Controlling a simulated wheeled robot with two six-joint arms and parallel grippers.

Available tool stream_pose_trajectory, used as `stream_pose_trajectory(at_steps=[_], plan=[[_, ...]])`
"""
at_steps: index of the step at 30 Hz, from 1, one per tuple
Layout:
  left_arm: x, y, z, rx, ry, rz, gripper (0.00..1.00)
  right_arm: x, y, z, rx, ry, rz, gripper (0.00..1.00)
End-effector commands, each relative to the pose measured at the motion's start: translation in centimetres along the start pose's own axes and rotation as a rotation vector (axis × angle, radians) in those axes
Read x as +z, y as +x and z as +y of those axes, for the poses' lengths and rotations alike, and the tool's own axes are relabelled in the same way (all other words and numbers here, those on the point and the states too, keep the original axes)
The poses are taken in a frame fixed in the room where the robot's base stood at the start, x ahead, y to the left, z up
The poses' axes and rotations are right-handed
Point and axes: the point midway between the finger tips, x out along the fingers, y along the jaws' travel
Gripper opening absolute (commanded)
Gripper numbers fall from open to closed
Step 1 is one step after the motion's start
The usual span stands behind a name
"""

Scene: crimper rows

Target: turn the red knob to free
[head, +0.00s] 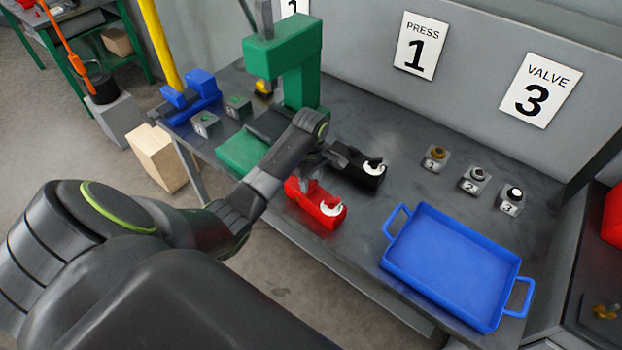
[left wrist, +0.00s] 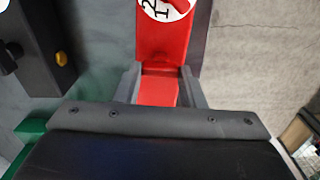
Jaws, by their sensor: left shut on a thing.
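The red crimper (head: 318,205) stands on the grey bench, with a white numbered dial (head: 335,209) at its right end. In the left wrist view, the white dial (left wrist: 158,12) is cut off by the top edge, and a red pointer-like knob (left wrist: 180,4) shows on it. The full setting cannot be read. My left gripper (left wrist: 160,90) is shut on a red part of the red crimper (left wrist: 160,50), with one grey finger on each side. In the head view my left gripper (head: 322,158) is partly hidden by its own wrist. My right gripper is not in view.
A black crimper (head: 352,166) with a white dial stands just behind the red one. A green press (head: 285,60) stands at the back left. A blue tray (head: 450,265) lies to the right, and several small numbered blocks (head: 474,180) sit behind it.

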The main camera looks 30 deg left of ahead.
Motion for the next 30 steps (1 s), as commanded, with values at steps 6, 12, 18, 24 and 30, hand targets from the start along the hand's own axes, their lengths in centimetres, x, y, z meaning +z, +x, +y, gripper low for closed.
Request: stream_pose_trajectory(at_steps=[6,12,18,24,30], plan=[[-0.1,-0.1,0.0,0.001,-0.008,0.003,0.13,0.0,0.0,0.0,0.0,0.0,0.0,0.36],[-0.1,-0.1,0.0,0.001,-0.008,0.003,0.13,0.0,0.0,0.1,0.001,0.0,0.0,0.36],[-0.1,0.0,0.0,0.0,-0.007,0.002,0.58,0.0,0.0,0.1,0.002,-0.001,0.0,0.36],[0.0,0.0,0.0,0.0,-0.006,0.001,0.58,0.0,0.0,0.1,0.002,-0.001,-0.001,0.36],[-0.3,-1.1,0.8,0.003,-0.002,0.002,0.58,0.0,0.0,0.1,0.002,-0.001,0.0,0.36]])
